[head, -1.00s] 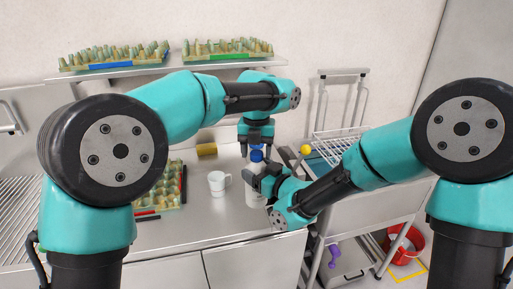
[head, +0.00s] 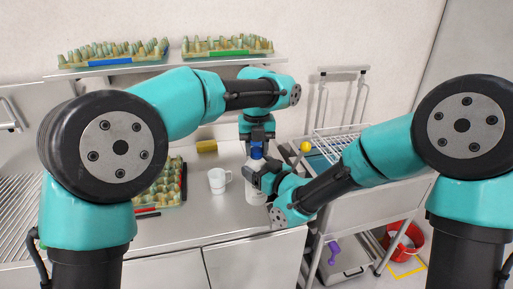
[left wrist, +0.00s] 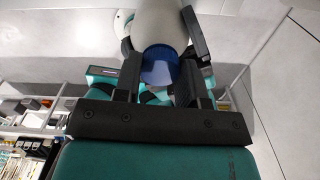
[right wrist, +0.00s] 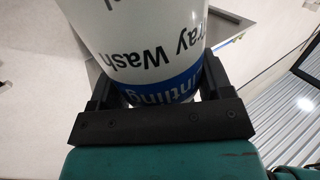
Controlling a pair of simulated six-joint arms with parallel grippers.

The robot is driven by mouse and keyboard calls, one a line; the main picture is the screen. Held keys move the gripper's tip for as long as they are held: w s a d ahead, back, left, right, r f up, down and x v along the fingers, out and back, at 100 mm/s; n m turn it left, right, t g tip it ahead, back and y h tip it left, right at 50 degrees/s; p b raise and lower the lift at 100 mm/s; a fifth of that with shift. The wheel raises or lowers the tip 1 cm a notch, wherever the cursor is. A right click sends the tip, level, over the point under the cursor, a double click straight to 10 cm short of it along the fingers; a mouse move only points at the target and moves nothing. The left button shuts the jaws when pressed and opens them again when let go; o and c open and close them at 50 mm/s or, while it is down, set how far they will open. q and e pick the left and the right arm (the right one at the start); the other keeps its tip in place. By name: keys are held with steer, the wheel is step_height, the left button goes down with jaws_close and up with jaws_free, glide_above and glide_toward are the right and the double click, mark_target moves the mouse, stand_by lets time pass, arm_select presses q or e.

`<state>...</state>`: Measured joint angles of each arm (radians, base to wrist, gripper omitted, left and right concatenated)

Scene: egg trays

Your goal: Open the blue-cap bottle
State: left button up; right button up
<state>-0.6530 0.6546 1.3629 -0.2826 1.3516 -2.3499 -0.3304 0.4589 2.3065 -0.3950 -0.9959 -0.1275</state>
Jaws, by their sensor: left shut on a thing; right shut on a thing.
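The white bottle (head: 256,194) stands on the steel counter, its blue cap (head: 257,153) on top. The cap also shows in the left wrist view (left wrist: 160,66) between the fingers. My left gripper (head: 258,147) comes from above and is shut on the cap. My right gripper (head: 258,180) is shut on the bottle's upper body from the right. In the right wrist view the bottle's printed label (right wrist: 145,45) with a blue band fills the space between the fingers. The gripper fingers partly hide the bottle's neck and shoulder.
A white mug (head: 218,180) stands just left of the bottle. A wire-basket trolley (head: 335,140) stands to the right. The counter in front of the bottle is clear.

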arm_select(q)
steer(key=n, duration=0.6)
steer(key=shift+n, duration=0.3)
steer(key=n, duration=0.7)
steer(key=shift+n, duration=0.4)
steer(key=n, duration=0.6)
steer(key=shift+n, duration=0.3)
steer(key=n, duration=0.6)
steer(key=shift+n, duration=0.3)
steer(key=n, duration=0.6)
steer(key=shift+r, duration=0.1)
steer(key=n, duration=0.5)
steer(key=shift+n, duration=0.4)
steer(key=n, duration=1.1)
steer(key=shift+r, duration=0.45)
steer(key=shift+r, duration=0.35)
